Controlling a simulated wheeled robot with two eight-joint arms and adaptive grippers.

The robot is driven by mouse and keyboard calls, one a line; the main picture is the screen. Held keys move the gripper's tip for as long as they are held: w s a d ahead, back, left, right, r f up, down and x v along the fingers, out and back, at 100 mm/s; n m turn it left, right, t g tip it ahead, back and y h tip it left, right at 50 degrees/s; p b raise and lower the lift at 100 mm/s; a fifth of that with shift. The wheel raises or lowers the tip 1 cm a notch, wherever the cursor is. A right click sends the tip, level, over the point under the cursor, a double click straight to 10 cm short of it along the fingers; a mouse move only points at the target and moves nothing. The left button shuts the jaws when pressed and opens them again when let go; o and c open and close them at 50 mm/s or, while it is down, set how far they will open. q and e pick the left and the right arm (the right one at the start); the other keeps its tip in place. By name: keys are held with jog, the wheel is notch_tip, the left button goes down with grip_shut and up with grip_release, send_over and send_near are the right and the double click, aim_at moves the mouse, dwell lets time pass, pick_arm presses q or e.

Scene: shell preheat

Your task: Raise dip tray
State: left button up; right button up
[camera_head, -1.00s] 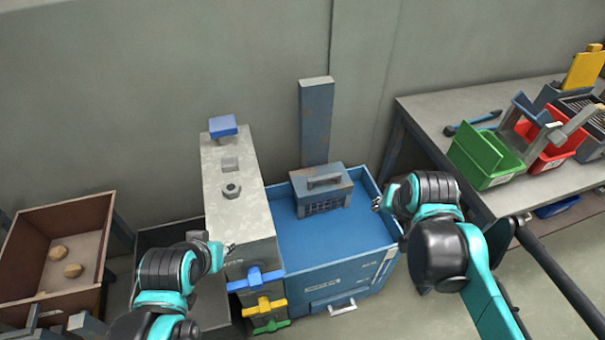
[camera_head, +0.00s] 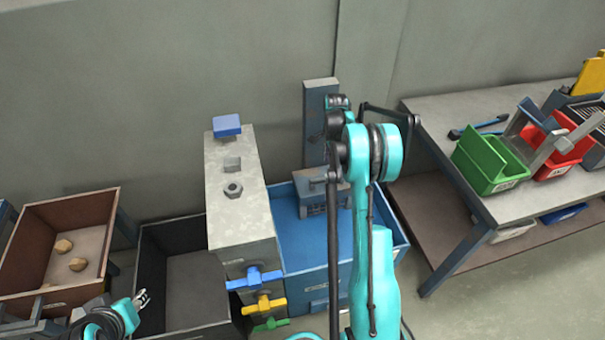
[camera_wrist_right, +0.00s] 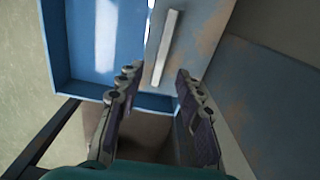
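The dip tray, a grey-blue box with a bar handle on top, sits in the blue tank (camera_head: 292,240). In the head view my right arm covers part of the dip tray (camera_head: 312,203). In the right wrist view the tray's pale handle (camera_wrist_right: 166,47) lies beyond the fingertips of my right gripper (camera_wrist_right: 153,85). Its fingers are apart with nothing between them. In the head view this gripper is mostly hidden behind its arm. My left gripper (camera_head: 143,298) is low at the left, in front of the dark bin, its small fingertips apart and empty.
A rusty blue post (camera_head: 318,115) stands behind the tank. A grey block (camera_head: 228,165) with blue, yellow and green valve handles stands left of the tank. A dark bin (camera_head: 160,235) and brown bin (camera_head: 95,215) are further left. A workbench (camera_head: 440,125) stands right.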

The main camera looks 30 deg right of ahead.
aim_at(327, 178)
jog(key=shift+w+f, duration=0.35)
jog(key=shift+f, duration=0.45)
notch_tip(327, 178, down, 8)
jog(key=b, duration=0.3)
jog(key=shift+r, duration=0.25)
jog(key=shift+c, duration=0.3)
grip_shut()
